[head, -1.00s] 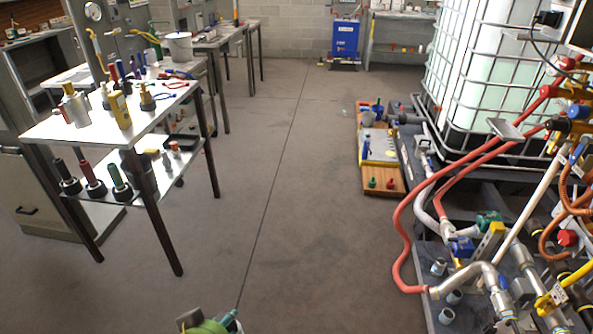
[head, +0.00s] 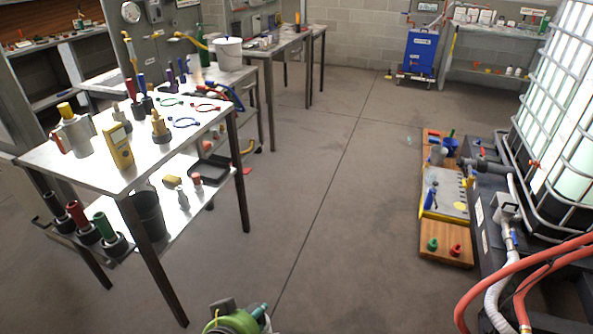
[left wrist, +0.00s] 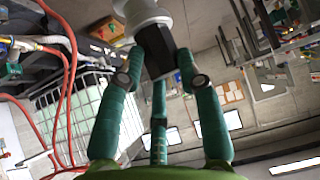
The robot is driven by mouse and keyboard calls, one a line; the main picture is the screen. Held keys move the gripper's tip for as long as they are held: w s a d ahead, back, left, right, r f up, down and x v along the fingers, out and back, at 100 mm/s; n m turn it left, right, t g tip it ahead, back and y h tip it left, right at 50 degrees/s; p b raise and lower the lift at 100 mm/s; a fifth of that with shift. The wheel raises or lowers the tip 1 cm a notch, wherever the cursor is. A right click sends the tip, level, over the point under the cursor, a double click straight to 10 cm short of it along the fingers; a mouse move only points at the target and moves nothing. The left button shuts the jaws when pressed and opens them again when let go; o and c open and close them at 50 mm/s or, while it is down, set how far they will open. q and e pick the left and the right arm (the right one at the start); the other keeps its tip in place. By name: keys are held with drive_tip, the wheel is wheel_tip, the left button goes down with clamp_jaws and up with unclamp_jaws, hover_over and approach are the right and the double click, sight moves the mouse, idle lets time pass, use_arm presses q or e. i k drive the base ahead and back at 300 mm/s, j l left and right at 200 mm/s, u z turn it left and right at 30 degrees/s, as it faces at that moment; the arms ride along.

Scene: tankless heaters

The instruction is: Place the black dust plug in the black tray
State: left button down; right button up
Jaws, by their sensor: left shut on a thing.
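My left gripper (left wrist: 158,78) has three teal fingers and a green palm. In the left wrist view it is shut on a black faceted piece (left wrist: 157,52), which appears to be the black dust plug. A white round piece (left wrist: 143,14) adjoins its far end. In the head view, part of a green gripper (head: 236,320) with a teal finger shows at the bottom edge, and the plug cannot be made out there. The black tray (head: 213,170) lies on the lower shelf of the left table, toward its far right end. My right gripper is not in view.
The left table (head: 75,158) holds a yellow meter (head: 118,146), fittings and cable loops. Its lower shelf (head: 172,225) carries a black bin (head: 147,213) and small bottles. Open floor (head: 330,215) lies between the table and the tank skid with red hoses (head: 510,275) on the right.

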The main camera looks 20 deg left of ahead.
sight(210, 172)
drive_tip(key=i+u, duration=0.25)
drive_tip(key=i, duration=0.2)
drive_tip(key=i+l+u, duration=0.1)
drive_tip(key=i+u, duration=0.15)
drive_tip(key=i, duration=0.25)
drive_tip(key=i+l+u, duration=0.25)
drive_tip(key=i, duration=0.2)
drive_tip(key=i+l+u, duration=0.1)
drive_tip(key=i+u, duration=0.3)
drive_tip(key=i+l+u, duration=0.15)
drive_tip(key=u, duration=0.3)
drive_tip(key=i+l+u, duration=0.55)
drive_tip(key=u, duration=0.3)
drive_tip(key=i+l+u, duration=0.1)
drive_tip(key=l, duration=0.25)
drive_tip(key=i+l+u, duration=0.1)
drive_tip(key=i+l, duration=0.15)
drive_tip(key=i+l+u, duration=0.1)
drive_tip(key=l, duration=0.4)
drive_tip(key=i+l+u, duration=0.1)
drive_tip(key=i+l, duration=0.15)
drive_tip(key=l, duration=0.1)
